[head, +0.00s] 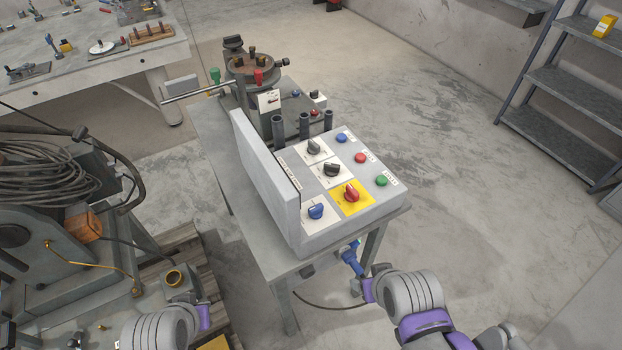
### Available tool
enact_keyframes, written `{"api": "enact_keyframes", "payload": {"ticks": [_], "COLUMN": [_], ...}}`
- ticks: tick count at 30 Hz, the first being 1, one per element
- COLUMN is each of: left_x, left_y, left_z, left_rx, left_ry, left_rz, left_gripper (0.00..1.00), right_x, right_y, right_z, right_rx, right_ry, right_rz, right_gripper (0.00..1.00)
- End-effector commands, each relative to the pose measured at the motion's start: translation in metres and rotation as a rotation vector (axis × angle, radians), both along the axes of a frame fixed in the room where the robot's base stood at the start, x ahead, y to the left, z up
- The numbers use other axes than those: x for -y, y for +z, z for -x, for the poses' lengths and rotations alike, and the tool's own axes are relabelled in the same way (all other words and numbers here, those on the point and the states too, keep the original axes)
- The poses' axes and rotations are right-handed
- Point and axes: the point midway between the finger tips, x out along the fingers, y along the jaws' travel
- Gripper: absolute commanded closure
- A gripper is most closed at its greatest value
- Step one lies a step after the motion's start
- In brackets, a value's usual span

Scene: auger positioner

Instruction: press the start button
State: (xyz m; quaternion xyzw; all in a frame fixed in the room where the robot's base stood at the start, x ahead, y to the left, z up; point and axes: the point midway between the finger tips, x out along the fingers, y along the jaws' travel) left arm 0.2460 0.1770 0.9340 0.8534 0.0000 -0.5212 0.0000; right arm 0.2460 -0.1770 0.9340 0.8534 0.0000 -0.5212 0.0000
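A grey control box (325,232) sits on a metal table. Along its right side are a blue button (341,138), a red button (360,157) and a green button (381,181), each with a label too small to read surely. None is covered. My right gripper (368,280) is low at the near right of the box, below its top and apart from the green button. A blue fitting (351,260) shows right beside it. My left gripper (187,298) is at the lower left, far from the box. The fingers of both are too small and partly hidden to judge.
The box also carries black knobs (332,169), a red knob (351,193) on yellow and a blue knob (316,211). A raised grey plate (268,178) stands along its left. A round positioner (256,66) is behind. Open floor (455,180) lies right.

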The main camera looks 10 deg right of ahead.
Motion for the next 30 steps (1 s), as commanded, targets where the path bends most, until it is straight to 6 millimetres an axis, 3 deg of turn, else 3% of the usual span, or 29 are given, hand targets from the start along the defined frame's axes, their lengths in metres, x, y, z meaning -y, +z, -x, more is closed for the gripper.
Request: {"api": "enact_keyframes", "payload": {"ticks": [1, 9, 11, 30], "left_x": [0.0000, 0.0000, 0.0000, 0.0000], "left_y": [0.0000, 0.0000, 0.0000, 0.0000], "left_z": [0.0000, 0.0000, 0.0000, 0.0000], "left_rx": [0.000, 0.000, 0.000, 0.000], "left_ry": [0.000, 0.000, 0.000, 0.000], "left_rz": [0.000, 0.000, 0.000, 0.000], "left_gripper": [1.00, 1.00, 1.00, 1.00], "right_x": [0.0000, 0.0000, 0.0000, 0.0000], "right_y": [0.0000, 0.0000, 0.0000, 0.0000], "right_z": [0.0000, 0.0000, 0.0000, 0.0000], "right_rx": [0.000, 0.000, 0.000, 0.000], "right_ry": [0.000, 0.000, 0.000, 0.000], "right_rz": [0.000, 0.000, 0.000, 0.000], "right_gripper": [0.44, 0.92, 1.00, 1.00]}}
